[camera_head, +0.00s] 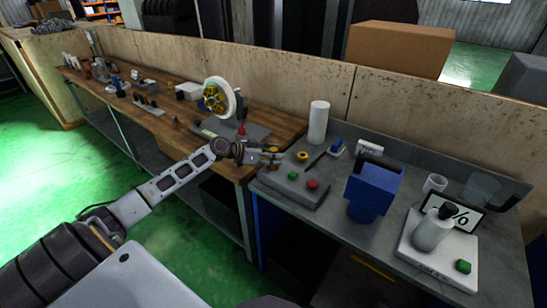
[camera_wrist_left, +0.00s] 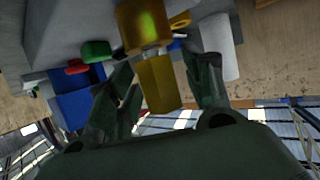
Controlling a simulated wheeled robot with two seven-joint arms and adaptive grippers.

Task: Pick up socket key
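A brass-yellow tool, which looks like the socket key (camera_wrist_left: 158,85), shows in the left wrist view with a wide block, a short grey neck and a second yellow block. The second block lies between the two fingers of my left gripper (camera_wrist_left: 160,72). The fingers are apart, with a visible gap on each side. In the head view my left gripper (camera_head: 274,156) is small, over the front corner of the grey bench by the control box. Small yellow parts show beside it, but the fingers partly hide them. My right gripper is not in view.
A grey control box (camera_head: 294,186) with buttons is just right of the gripper. A blue container (camera_head: 372,192), white cylinder (camera_head: 318,122) and white scale (camera_head: 436,252) stand on the grey bench. The wooden bench (camera_head: 165,121) on the left carries a grinding wheel (camera_head: 219,99).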

